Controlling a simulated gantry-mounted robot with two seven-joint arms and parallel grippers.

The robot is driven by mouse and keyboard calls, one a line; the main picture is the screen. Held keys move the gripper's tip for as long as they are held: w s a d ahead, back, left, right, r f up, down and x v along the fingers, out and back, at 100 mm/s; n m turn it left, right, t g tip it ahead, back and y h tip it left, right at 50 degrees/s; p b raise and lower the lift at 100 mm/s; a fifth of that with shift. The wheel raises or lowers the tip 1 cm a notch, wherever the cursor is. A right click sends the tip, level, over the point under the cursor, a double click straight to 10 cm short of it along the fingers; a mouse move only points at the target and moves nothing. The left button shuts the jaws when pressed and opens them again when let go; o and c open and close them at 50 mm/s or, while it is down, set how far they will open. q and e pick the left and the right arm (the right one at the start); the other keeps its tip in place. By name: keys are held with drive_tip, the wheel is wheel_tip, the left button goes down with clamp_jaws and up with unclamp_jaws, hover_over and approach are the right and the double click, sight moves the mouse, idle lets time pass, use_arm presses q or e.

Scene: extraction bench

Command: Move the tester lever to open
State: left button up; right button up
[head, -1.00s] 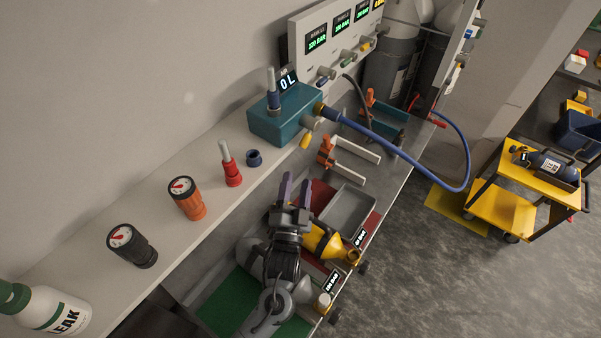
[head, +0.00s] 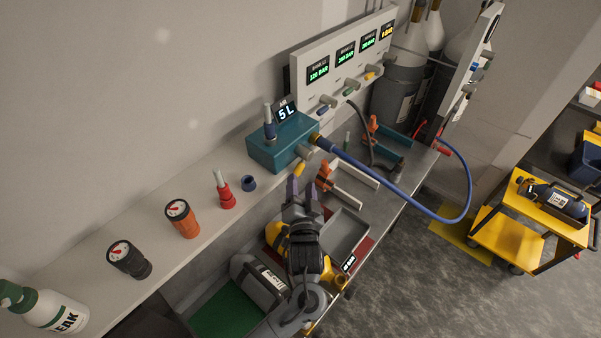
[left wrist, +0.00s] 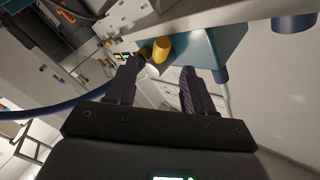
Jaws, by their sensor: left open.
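The tester is a teal box (head: 283,150) on the light shelf, with a small display (head: 286,112) reading 5 L. Its yellow lever (head: 300,169) sticks out below a grey fitting on the box's front. My left gripper (head: 301,189) is open and empty, its fingers pointing up at the lever from just below. In the left wrist view, the yellow lever (left wrist: 161,49) shows just beyond and between the open fingertips of my left gripper (left wrist: 160,68). I cannot tell whether they touch. The right gripper is not in view.
A blue hose (head: 390,190) loops right from the tester. An orange-handled clamp (head: 325,175) stands close right of the gripper. A grey tray (head: 345,235) and a yellow-and-grey cylinder (head: 278,235) lie below. Gauges (head: 181,219) line the shelf at left.

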sight(300, 172)
use_arm(q)
drive_tip(key=w, duration=0.3)
drive_tip(key=shift+w+a, duration=0.2)
drive_tip(key=shift+a, duration=0.05)
drive_tip(key=shift+w, duration=0.55)
drive_tip(key=shift+c, duration=0.2)
